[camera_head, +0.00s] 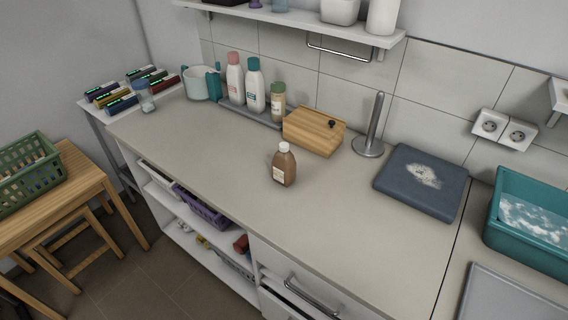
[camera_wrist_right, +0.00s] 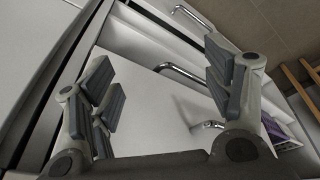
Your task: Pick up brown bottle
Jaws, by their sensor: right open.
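The brown bottle (camera_head: 284,167) with a white cap and a pale label stands upright on the beige countertop (camera_head: 220,150), near the middle of the head view. Nothing touches it. My right gripper (camera_wrist_right: 160,85) shows in the right wrist view, open and empty, with its fingers spread wide in front of the white drawer fronts and their metal handles. The bottle does not show in the right wrist view. Neither gripper shows in the head view, and my left gripper is in no view.
Behind the bottle are a wooden box (camera_head: 314,131), a metal holder (camera_head: 370,145) and several bottles on a grey tray (camera_head: 236,108). A dark blue folded item (camera_head: 422,182) and a teal basin (camera_head: 530,225) are to the right. Counter around the bottle is clear. A drawer (camera_head: 290,296) stands below the front edge.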

